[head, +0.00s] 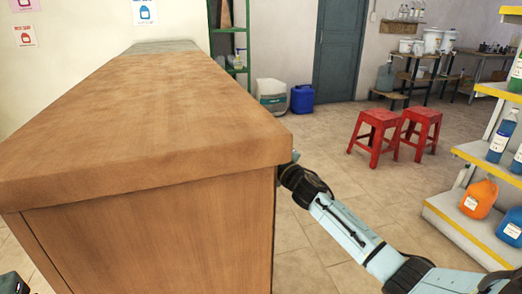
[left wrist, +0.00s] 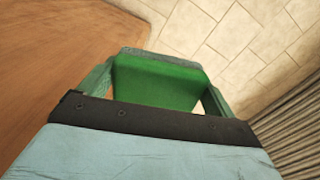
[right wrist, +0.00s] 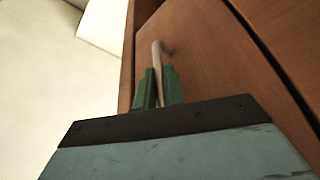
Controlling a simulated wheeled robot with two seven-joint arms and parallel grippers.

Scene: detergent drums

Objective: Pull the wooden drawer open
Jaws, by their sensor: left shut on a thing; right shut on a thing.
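The wooden cabinet (head: 150,130) fills the left and middle of the head view, seen over its top. The wooden drawer's front (right wrist: 195,45) shows in the right wrist view with a pale bar handle (right wrist: 156,60) on it. My right gripper (right wrist: 159,88) is shut with its green fingers on either side of this handle. In the head view my right arm reaches the cabinet's right edge, and its gripper is hidden there. My left gripper (left wrist: 155,75) is shut on a green thing (left wrist: 155,82) with a flat face; what it is I cannot tell.
Two red stools (head: 375,135) stand on the tiled floor beyond my right arm. A shelf with bottles (head: 480,198) is at the right. A blue container (head: 302,99) stands near the back wall. The floor beside the cabinet is clear.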

